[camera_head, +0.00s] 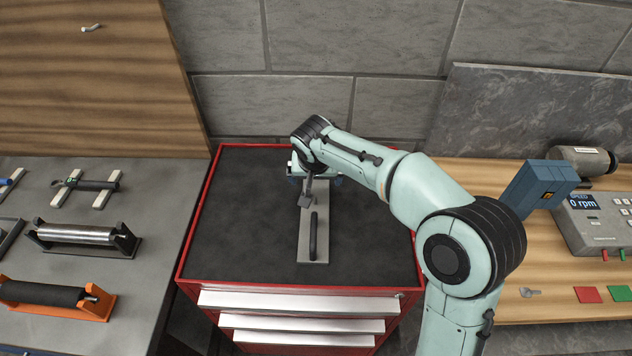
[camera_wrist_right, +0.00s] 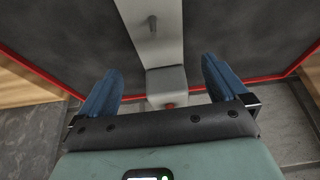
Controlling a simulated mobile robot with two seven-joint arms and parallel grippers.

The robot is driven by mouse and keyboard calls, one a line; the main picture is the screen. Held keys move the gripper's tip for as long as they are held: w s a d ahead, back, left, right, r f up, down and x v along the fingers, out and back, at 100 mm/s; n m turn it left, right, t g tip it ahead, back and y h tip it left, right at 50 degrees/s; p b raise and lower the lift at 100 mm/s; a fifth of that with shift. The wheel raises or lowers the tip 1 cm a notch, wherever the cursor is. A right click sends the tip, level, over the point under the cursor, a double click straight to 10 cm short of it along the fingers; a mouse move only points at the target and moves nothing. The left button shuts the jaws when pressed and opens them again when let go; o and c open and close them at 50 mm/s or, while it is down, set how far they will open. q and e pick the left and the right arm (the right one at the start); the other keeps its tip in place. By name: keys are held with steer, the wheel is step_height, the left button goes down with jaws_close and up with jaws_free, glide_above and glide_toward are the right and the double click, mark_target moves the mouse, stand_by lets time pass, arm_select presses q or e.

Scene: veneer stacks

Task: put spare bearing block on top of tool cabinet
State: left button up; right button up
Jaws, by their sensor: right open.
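The tool cabinet (camera_head: 235,225) is red with a dark top and stands in the middle of the head view. My right gripper (camera_head: 315,182) is over the rear of its top, fingers pointing down, open. In the right wrist view a pale grey block (camera_wrist_right: 166,84) with a small orange spot lies between the blue fingers, with gaps on both sides. It may be the spare bearing block; I cannot tell for sure. It sits at the end of a long grey plate (camera_head: 318,249). In the head view my wrist mostly hides the block. My left gripper is not in view.
A black handle (camera_head: 313,236) and a short grey peg stand on the plate. A grey bench (camera_head: 160,260) with rollers in stands is at left. A wooden bench (camera_head: 500,240) at right holds a blue box (camera_head: 540,185) and a speed controller (camera_head: 590,220). The cabinet top is clear both sides.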

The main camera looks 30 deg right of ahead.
mark_target(315, 198)
steer(key=v, duration=0.6)
stand_by(0.4)
